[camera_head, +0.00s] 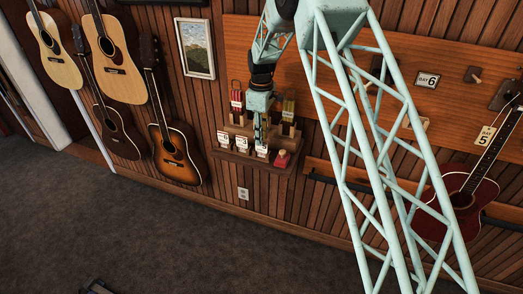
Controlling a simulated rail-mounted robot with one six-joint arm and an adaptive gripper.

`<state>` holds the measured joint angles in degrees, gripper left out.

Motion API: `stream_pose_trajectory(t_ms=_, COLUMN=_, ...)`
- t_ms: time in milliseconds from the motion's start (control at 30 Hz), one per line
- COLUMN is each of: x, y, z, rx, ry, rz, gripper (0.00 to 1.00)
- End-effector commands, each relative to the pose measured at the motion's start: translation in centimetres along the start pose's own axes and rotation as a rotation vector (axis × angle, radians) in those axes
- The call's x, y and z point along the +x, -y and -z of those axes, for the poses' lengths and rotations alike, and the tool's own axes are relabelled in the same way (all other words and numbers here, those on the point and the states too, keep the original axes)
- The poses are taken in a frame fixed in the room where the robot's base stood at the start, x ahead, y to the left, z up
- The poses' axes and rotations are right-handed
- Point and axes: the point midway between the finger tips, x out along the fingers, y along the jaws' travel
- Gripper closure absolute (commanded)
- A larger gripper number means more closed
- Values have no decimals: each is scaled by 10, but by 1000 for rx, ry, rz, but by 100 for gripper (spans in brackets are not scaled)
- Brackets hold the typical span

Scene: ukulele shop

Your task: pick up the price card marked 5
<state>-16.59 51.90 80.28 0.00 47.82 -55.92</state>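Three small white cards stand in a row along the front of a wooden stepped wall shelf: a left card (223,138), a middle card (242,143) and a right card (262,150). Their marks are too small to read surely. A cream tag (485,135) that seems to read 5 hangs on the wall by the dark red guitar at the right. My gripper (259,138) points down in front of the shelf, just above the right card. Its fingers are small and seen edge-on, so whether they are open, or touch the card, is unclear.
The stepped shelf (283,169) also holds red and yellow-green packets and a red bottle (282,158). A sign reading BAY 6 (428,79) is on the orange board. Several guitars hang at left; a dark red guitar (466,199) hangs at right. The floor below is mostly clear.

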Motion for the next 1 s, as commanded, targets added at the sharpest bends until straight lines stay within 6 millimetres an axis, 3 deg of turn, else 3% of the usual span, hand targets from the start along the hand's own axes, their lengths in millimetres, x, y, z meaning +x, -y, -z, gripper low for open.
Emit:
stream_pose_trajectory(t_ms=267, x=12, y=1, z=-1, rx=0, ry=1, rz=1, gripper=80)
stream_pose_trajectory(t_ms=633, x=46, y=1, z=-1, rx=0, ry=0, rz=0, gripper=80)
stream_pose_trajectory(t_ms=1000, x=52, y=1, z=-1, rx=0, ry=0, rz=0, gripper=80)
